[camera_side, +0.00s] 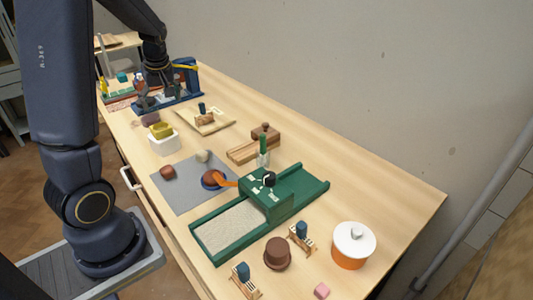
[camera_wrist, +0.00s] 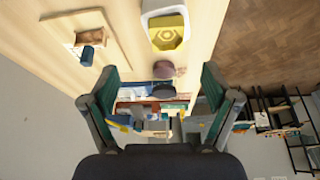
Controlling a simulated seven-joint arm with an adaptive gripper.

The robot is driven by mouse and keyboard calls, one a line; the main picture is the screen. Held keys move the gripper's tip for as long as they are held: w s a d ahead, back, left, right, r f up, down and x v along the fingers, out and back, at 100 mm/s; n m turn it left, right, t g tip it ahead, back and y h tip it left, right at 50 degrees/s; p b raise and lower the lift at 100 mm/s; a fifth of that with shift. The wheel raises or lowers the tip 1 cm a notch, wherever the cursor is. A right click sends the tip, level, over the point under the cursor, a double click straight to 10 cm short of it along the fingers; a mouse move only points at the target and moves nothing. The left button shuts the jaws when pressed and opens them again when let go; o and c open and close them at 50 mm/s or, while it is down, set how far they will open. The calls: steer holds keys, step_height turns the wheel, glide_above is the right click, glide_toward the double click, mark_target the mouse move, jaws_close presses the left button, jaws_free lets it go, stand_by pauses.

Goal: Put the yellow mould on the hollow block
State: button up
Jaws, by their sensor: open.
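The yellow mould (camera_side: 161,130) sits on top of the white hollow block (camera_side: 163,145) near the table's left edge in the side view. In the wrist view the yellow mould (camera_wrist: 168,34) shows at the top, with the white block (camera_wrist: 149,7) around and under it. My gripper (camera_wrist: 159,84) is open, its two dark green fingertips wide apart with nothing held between them. In the side view my gripper (camera_side: 156,84) is at the far end of the table, over the blue rack, well apart from the mould.
A dark round piece (camera_side: 150,118) lies between block and blue rack (camera_side: 168,104). A wooden board (camera_side: 218,125) with a blue-handled tool is to the right. A grey mat (camera_side: 185,192), green tray (camera_side: 230,232) and orange-white pot (camera_side: 353,246) stand nearer.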

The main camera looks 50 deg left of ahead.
steer(key=w+d+r+m+t+h, duration=0.15)
steer(key=d+r+m, duration=0.3)
steer(key=d, duration=0.65)
steer(key=s+d+r+m+t+h, duration=0.1)
steer(key=s+d+m+t, duration=0.1)
steer(key=d+m, duration=0.4)
steer(key=s+d+r+m+t+h, duration=0.1)
steer(key=s+d+m, duration=0.4)
steer(key=d, duration=1)
steer(key=shift+d+r+m+t+h, duration=0.15)
steer(key=shift+r+m+t+h, duration=0.3)
steer(key=shift+m, duration=0.5)
steer(key=shift+s, duration=0.1)
